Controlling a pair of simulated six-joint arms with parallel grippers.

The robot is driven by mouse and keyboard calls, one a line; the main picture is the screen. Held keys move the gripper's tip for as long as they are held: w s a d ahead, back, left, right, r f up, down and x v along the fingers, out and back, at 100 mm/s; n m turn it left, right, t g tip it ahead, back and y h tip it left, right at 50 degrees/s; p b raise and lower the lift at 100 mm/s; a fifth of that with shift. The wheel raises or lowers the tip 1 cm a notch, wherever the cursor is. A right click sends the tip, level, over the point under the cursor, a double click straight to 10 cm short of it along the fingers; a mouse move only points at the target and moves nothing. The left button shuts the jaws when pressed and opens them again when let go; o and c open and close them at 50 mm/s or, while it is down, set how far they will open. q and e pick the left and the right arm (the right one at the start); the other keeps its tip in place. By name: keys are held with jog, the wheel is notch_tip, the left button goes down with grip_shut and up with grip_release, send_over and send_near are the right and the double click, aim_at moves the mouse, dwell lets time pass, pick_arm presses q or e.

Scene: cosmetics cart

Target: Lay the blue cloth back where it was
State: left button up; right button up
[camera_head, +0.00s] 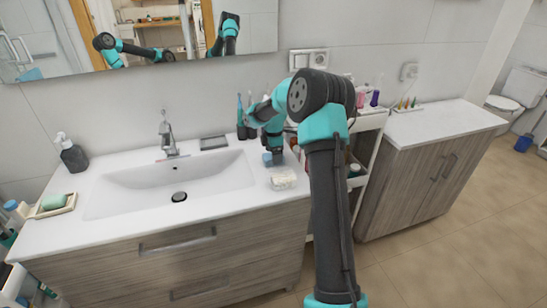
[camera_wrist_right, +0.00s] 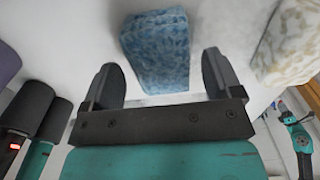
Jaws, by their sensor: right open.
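The blue patterned cloth (camera_head: 267,159) is a small folded block on the white counter, right of the basin. In the right wrist view the blue cloth (camera_wrist_right: 156,48) lies ahead of and partly between the fingers. My right gripper (camera_wrist_right: 160,72) is open, with one finger on each side of the cloth's near end and a visible gap on both sides. In the head view my right gripper (camera_head: 273,148) points down just over the cloth and partly hides it. My left gripper is not directly in view.
A cream patterned folded cloth (camera_head: 283,180) lies close by, nearer the counter's front edge. Dark upright holders (camera_head: 241,131) stand behind the gripper. The basin (camera_head: 170,188) is to the left. A white cart (camera_head: 371,122) with bottles stands right, partly hidden by my arm.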

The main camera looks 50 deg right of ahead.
notch_tip(320, 180, up, 10)
dwell(0.4)
dwell(0.5)
